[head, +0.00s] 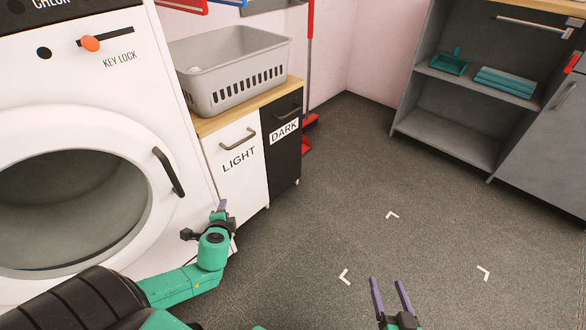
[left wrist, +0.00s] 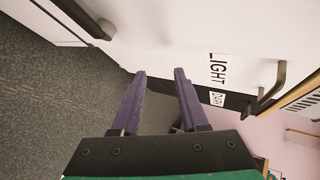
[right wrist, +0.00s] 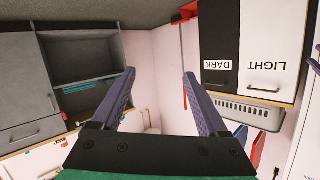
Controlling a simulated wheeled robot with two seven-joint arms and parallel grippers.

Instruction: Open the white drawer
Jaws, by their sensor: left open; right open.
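The white drawer (head: 233,171), labelled LIGHT, is the left front of a low cabinet and looks shut flush. Its dark handle (head: 238,139) sits near its top. In the left wrist view the drawer (left wrist: 190,50) is sideways, with its handle (left wrist: 274,83) at the right. My left gripper (head: 219,212) is in front of the cabinet's lower left corner, below the handle and apart from it; its open purple fingers (left wrist: 160,75) are empty. My right gripper (head: 390,285) is open and empty over the floor at the bottom. The white drawer also shows inverted in the right wrist view (right wrist: 264,45).
A black DARK drawer (head: 284,150) adjoins on the right. A grey basket (head: 235,75) stands on the wooden top. A white machine with an open-looking round door (head: 168,175) stands at the left. A grey cabinet (head: 445,130) is at the right. Floor between is clear.

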